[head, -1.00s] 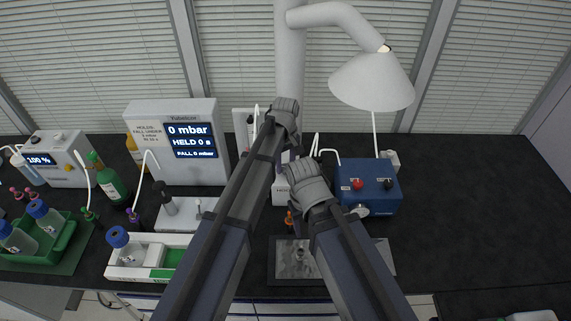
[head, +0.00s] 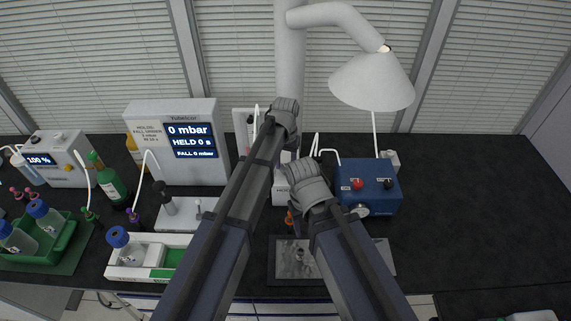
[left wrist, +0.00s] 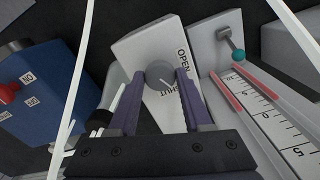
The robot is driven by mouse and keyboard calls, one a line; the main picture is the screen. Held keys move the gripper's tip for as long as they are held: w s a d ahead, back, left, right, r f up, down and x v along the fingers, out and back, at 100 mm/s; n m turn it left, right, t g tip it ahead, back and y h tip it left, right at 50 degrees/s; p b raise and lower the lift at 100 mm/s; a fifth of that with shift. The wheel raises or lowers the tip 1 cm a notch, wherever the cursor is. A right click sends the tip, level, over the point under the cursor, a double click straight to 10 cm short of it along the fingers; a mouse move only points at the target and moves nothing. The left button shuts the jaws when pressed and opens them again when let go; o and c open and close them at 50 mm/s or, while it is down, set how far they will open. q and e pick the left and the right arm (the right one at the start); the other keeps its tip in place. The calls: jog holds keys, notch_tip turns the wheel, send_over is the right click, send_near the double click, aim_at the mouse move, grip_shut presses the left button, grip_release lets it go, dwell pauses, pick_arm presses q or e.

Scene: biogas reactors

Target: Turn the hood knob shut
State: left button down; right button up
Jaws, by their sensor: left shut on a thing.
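The hood knob (left wrist: 159,73) is a round grey knob on a white panel (left wrist: 135,46) in the left wrist view. The panel bears the words OPEN and SHUT, partly covered by my finger. My left gripper (left wrist: 160,78) has its two dark purple fingers on either side of the knob, shut on it. A short pale mark on the knob points to the lower right, towards a finger; which word it lines up with I cannot tell. In the head view my arm links hide the knob.
A blue box (head: 368,205) with red and black knobs stands right of my arms. A grey scale unit (left wrist: 240,85) with a teal-tipped lever is close beside the knob panel. White tubes run nearby. A white lamp-shaped hood (head: 372,82) hangs above. The bench's right side is clear.

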aim_at(285, 167)
pick_arm(q)
jog(key=m, duration=0.5)
jog(key=shift+m, duration=0.3)
dwell(0.4)
jog(key=shift+c, duration=1.7)
grip_release()
notch_tip(285, 167, up, 8)
jog(key=p, duration=0.8)
jog(key=shift+f, duration=0.1)
